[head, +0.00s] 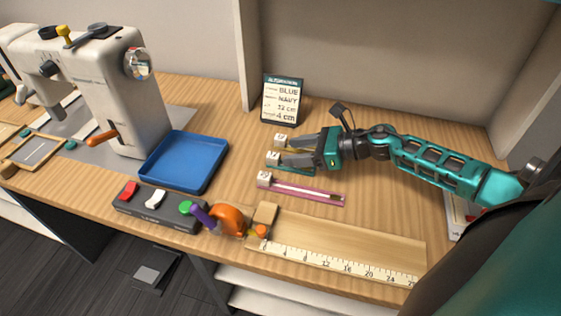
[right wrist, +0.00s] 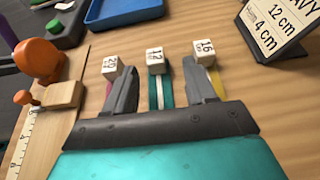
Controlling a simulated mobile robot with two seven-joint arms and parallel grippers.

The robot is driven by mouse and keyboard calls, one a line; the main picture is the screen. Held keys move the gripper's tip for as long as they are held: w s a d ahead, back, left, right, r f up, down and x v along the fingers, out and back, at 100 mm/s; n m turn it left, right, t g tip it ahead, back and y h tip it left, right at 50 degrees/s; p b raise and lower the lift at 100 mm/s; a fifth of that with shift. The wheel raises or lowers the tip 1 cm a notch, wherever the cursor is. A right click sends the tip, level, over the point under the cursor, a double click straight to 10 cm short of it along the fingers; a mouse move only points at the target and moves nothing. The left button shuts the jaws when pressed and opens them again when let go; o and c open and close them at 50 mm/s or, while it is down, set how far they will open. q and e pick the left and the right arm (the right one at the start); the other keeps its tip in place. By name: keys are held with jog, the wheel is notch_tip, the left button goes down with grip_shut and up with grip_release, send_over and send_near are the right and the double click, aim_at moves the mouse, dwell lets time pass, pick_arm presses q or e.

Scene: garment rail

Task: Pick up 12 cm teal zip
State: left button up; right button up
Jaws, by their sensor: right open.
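The teal zip (right wrist: 162,92) lies on the table with a white cube tag marked 12 (right wrist: 155,60) at its end. In the head view its tag (head: 273,158) and a little of its teal edge (head: 296,171) show; the arm hides the rest. My right gripper (right wrist: 160,66) is open, with one finger on each side of the teal zip, and nothing is clamped. It also shows over the zips in the head view (head: 291,151). Whether the fingers touch the table I cannot tell. My left gripper is not in view.
A pink zip (head: 310,191) and a yellow zip (right wrist: 216,82) lie close on either side. A blue tray (head: 184,161), a sewing machine (head: 125,85), an order card (head: 282,99), an orange tape dispenser (head: 228,220) and a ruler (head: 340,265) stand around.

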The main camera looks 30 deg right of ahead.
aim_at(278, 156)
jog(key=shift+s+x, duration=0.25)
jog(key=shift+x, duration=2.6)
jog(key=shift+a+f, duration=0.2)
jog(key=shift+c, duration=0.4)
jog(key=c, duration=0.9)
jog(key=shift+o, duration=0.2)
jog(key=shift+r, duration=0.1)
